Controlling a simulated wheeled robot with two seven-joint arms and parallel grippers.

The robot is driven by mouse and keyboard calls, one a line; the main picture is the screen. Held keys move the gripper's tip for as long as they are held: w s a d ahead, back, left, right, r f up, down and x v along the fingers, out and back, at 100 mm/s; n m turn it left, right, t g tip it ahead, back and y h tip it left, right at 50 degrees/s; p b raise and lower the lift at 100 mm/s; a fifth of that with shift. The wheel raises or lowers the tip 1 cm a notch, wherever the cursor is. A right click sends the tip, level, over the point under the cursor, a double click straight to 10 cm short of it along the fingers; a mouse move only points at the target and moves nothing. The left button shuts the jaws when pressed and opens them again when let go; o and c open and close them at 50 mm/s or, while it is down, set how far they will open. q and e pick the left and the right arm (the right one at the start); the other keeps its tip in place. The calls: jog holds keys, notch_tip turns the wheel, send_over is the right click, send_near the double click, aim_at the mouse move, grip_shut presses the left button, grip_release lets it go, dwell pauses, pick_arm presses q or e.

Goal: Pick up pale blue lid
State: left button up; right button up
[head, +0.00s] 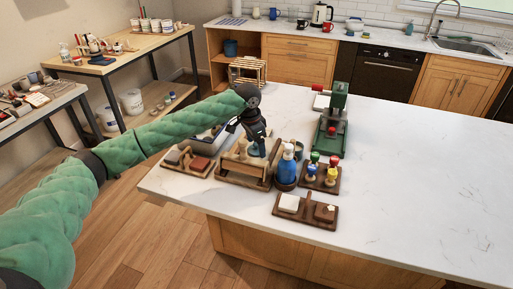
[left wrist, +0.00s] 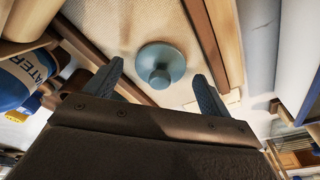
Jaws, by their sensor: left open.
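The pale blue lid (left wrist: 160,65) is a round disc with a knob in the left wrist view. It lies on a light woven surface between wooden edges. In the head view a bit of its blue shows (head: 256,151) under my left gripper (head: 247,134), and the rest is hidden by the gripper. My left gripper is over the lid, its fingers pointing down. In the left wrist view its two fingers (left wrist: 159,76) are apart, one on each side of the lid, and hold nothing. My right gripper is not in view.
A blue water bottle (head: 287,168) stands close right of the gripper and shows in the left wrist view (left wrist: 28,78). A green press (head: 331,130) stands behind. The counter's right side is clear.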

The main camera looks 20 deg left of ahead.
pick_arm(q)
jog(key=shift+f, duration=0.15)
jog(key=shift+c, duration=0.4)
jog(key=c, duration=1)
